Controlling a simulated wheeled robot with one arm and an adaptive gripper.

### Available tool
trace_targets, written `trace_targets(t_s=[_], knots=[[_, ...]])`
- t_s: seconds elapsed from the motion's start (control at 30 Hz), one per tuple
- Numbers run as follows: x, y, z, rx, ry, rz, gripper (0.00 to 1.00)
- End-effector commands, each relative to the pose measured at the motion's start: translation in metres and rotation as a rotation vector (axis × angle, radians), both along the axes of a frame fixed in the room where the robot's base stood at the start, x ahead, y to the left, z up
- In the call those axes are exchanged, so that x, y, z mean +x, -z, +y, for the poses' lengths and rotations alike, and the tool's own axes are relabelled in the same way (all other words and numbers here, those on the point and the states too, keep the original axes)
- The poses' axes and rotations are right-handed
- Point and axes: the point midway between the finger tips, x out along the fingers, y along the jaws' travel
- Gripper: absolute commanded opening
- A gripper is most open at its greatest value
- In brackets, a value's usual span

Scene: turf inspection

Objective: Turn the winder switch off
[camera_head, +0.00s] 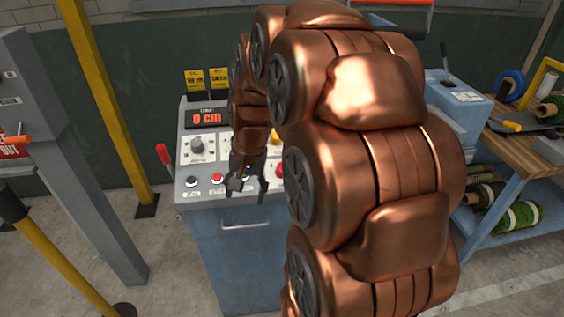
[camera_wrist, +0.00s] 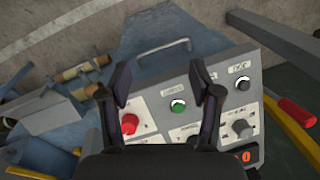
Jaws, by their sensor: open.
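The control console (camera_head: 188,205) has a grey sloped panel with knobs and buttons. I cannot read which control is the winder switch. A dark knob (camera_head: 193,182) sits at the panel's front left and also shows in the wrist view (camera_wrist: 243,84). A larger grey knob (camera_head: 197,146) is behind it. A green button (camera_wrist: 178,105) and a red mushroom button (camera_wrist: 130,123) show in the wrist view. My gripper (camera_head: 247,190) is open and empty over the panel's front edge. In the wrist view its fingers (camera_wrist: 163,85) straddle the green button's area; contact cannot be told.
The display (camera_head: 208,117) reads 0 cm. A red-handled lever (camera_head: 163,155) stands left of the console. Yellow posts (camera_head: 105,90) and a grey stand (camera_head: 85,170) are further left. A workbench (camera_head: 520,150) with rolls is at right. My arm hides the console's right side.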

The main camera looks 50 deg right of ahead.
Motion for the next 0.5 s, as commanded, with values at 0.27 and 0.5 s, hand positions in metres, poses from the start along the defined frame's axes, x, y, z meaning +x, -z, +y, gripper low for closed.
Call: trace_targets(t_s=[0.27, 0.5], knots=[[0.03, -0.007, -0.128, 0.027, 0.429, -0.084, 0.64], [0.03, -0.006, -0.177, 0.033, 0.582, -0.118, 0.64]])
